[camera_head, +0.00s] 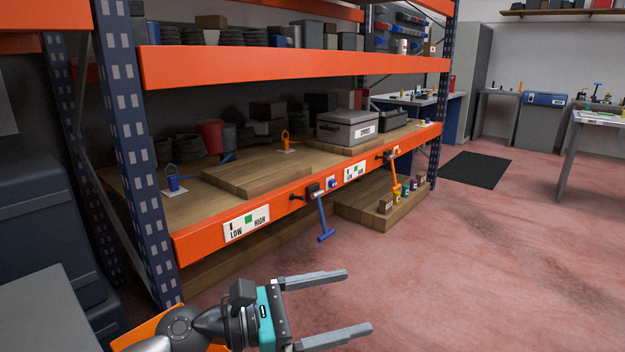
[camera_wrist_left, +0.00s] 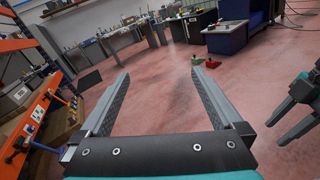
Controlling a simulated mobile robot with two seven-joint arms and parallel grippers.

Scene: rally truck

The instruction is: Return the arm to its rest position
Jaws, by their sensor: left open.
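My left gripper (camera_head: 358,304) is in the lower middle of the head view. Its two long grey fingers are spread wide and point right, with nothing between them. It is in front of the orange shelf rack and apart from it. In the left wrist view the same gripper (camera_wrist_left: 154,88) shows its open fingers framing bare floor. My right gripper (camera_wrist_left: 283,112) shows at the right edge of the left wrist view. Its two dark fingers are apart with a gap between them and hold nothing that I can see. It is not in the head view.
The orange shelf beam (camera_head: 205,240) carries a blue lever (camera_head: 323,220) and an orange lever (camera_head: 395,178), both hanging from its front. A grey case (camera_head: 345,128) sits on the shelf. A dark mat (camera_head: 476,170) lies on the floor. The red floor (camera_head: 500,270) to the right is clear.

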